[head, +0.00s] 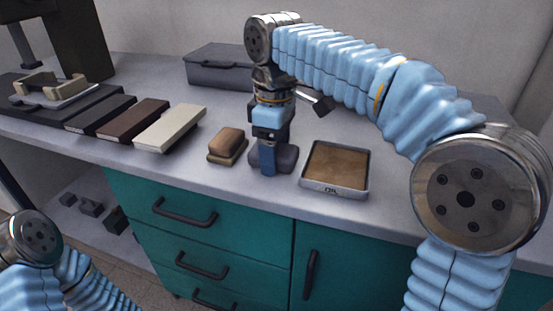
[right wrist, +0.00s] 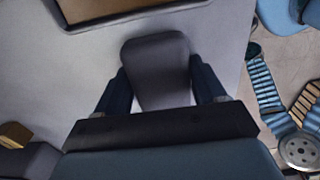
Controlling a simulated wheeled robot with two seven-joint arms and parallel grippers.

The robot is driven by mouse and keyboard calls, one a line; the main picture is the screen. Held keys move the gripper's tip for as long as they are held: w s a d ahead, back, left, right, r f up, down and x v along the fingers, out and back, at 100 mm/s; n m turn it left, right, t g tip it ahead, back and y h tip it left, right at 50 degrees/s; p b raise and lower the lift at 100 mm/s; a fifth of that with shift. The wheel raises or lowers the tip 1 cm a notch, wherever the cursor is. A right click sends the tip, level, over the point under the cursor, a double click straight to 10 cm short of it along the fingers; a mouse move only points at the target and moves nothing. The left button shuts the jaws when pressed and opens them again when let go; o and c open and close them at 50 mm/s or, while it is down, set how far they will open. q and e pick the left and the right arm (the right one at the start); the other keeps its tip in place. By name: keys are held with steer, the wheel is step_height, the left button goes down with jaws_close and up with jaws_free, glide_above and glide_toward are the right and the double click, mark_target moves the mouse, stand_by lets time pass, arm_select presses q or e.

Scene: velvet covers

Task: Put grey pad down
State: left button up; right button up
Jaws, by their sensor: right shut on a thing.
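The grey pad (head: 288,157) is a dark grey rounded block at the front of the counter, between the brown pad and the shallow tray. My right gripper (head: 268,168) points straight down and is shut on it. In the right wrist view the grey pad (right wrist: 157,65) sits between the two blue fingers of the right gripper (right wrist: 158,85), one on each side. The pad is at or very near the counter top; I cannot tell whether it touches. The gripper hides part of it. My left gripper is out of view; only part of my left arm shows.
A brown pad (head: 228,143) lies just left. A metal-rimmed tray with a tan bottom (head: 336,166) lies just right. Cream (head: 168,128), brown (head: 130,120) and dark (head: 98,114) books or blocks lie further left. A grey case (head: 218,68) stands behind. The counter's front edge is close.

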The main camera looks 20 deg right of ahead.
steer(key=shift+r, duration=0.15)
steer(key=o, duration=1.1)
step_height(320, 180, up, 12)
steer(key=p, duration=0.4)
